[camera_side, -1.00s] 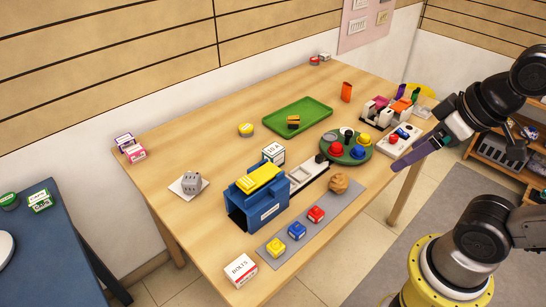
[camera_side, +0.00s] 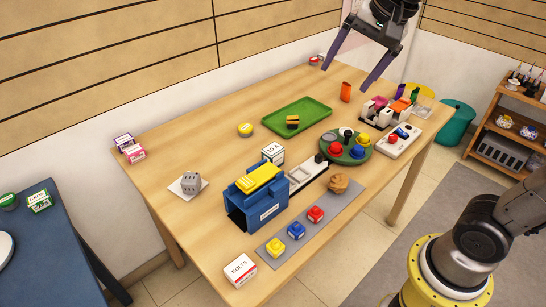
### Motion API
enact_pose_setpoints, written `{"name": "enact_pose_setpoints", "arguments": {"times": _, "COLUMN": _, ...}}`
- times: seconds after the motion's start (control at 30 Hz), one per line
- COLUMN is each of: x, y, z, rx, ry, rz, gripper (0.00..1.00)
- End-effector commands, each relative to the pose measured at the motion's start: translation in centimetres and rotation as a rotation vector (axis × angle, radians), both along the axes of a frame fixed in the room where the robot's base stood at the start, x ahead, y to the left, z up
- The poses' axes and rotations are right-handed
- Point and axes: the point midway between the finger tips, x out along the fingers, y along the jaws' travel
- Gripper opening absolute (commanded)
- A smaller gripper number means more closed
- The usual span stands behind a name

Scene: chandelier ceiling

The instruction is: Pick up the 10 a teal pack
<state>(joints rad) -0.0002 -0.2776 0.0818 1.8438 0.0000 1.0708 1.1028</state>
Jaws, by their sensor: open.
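The 10 A pack (camera_side: 273,154) is a small white box with dark teal edging and "10 A" on its face. It stands upright on the wooden table, just behind the blue and yellow device (camera_side: 258,194), which is close in front of its lower part. My gripper (camera_side: 345,77) is open and empty, its two purple-grey fingers spread apart and pointing down. It hangs above the far right part of the table, well away from the pack, up and to the right of it.
A green tray (camera_side: 322,112) with a yellow and black item lies behind the pack. A round green turntable (camera_side: 358,158) with coloured pieces is to the right. An orange cup (camera_side: 346,92) stands below my gripper. A grey mat (camera_side: 337,210) holds coloured blocks in front. Bare wood lies left of the pack.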

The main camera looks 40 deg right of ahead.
Motion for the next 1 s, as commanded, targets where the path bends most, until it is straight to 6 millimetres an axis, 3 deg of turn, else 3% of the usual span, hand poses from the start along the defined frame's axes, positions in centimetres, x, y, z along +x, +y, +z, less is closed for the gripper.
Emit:
{"name": "enact_pose_setpoints", "arguments": {"times": 0.1, "x": 5.1, "y": 0.0, "z": -1.0, "rx": 0.056, "ry": 0.059, "rz": -0.135, "gripper": 0.90}}
{"name": "enact_pose_setpoints", "arguments": {"times": 0.27, "x": 11.3, "y": 0.0, "z": -3.8, "rx": 0.108, "ry": 0.133, "rz": -0.290, "gripper": 0.90}}
{"name": "enact_pose_setpoints", "arguments": {"times": 0.5, "x": 18.8, "y": 0.0, "z": -11.7, "rx": 0.128, "ry": 0.260, "rz": -0.426, "gripper": 0.90}}
{"name": "enact_pose_setpoints", "arguments": {"times": 0.7, "x": 21.3, "y": 0.0, "z": -18.6, "rx": 0.106, "ry": 0.359, "rz": -0.433, "gripper": 0.90}}
{"name": "enact_pose_setpoints", "arguments": {"times": 0.8, "x": 21.2, "y": 0.0, "z": -20.9, "rx": 0.097, "ry": 0.399, "rz": -0.434, "gripper": 0.90}}
{"name": "enact_pose_setpoints", "arguments": {"times": 1.0, "x": 21.0, "y": 0.0, "z": -23.5, "rx": 0.092, "ry": 0.421, "rz": -0.434, "gripper": 0.90}}
